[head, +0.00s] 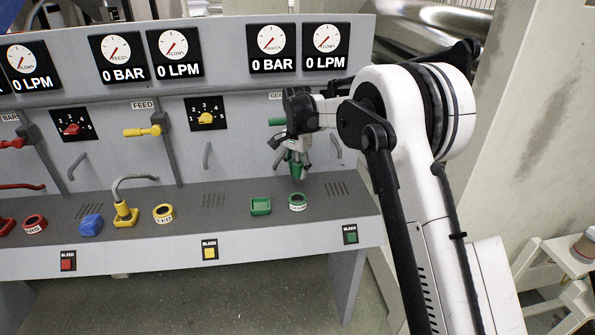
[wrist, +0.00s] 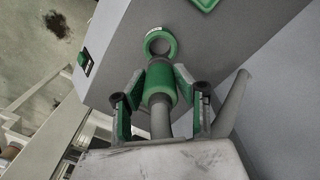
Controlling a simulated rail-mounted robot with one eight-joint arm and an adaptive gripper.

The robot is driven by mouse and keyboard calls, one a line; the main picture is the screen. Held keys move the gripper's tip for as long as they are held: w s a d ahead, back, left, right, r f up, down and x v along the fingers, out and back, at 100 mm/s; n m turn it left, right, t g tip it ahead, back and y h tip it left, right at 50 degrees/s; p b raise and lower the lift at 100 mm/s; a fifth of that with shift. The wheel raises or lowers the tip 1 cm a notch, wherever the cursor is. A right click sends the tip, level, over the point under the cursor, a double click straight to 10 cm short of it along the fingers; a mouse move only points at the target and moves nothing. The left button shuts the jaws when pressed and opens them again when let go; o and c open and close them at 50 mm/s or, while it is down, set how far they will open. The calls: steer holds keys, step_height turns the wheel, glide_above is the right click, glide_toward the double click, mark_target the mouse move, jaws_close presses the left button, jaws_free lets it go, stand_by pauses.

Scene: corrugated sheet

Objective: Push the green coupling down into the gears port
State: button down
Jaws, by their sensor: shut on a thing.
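The green coupling (wrist: 158,86) is held between the two fingers of my gripper (wrist: 160,74), with a grey hose running back from it. In the head view my gripper (head: 297,165) is above the console's right part, shut on the coupling, which is partly hidden there by the fingers. The gears port (head: 297,202) is a green ring with a white label on the console ledge, just below the gripper. In the wrist view the port (wrist: 161,44) lies just beyond the coupling's end. A gap seems to show between them in the head view.
A green square socket (head: 260,206) sits left of the port. A yellow coupling (head: 125,214) on a hose and a yellow port ring (head: 163,213) are further left. A green bleed button (head: 350,235) is on the front face. Gauges (head: 326,46) line the panel above.

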mark_target(297, 184)
steer(key=shift+f+b, duration=1.8)
steer(key=shift+f, duration=1.15)
steer(key=shift+b, duration=0.5)
steer(key=shift+f+b, duration=1.25)
steer(key=shift+f, duration=0.55)
steer(key=c, duration=1.3)
jaws_free()
steer(key=shift+o, duration=0.2)
step_height(297, 184, up, 12)
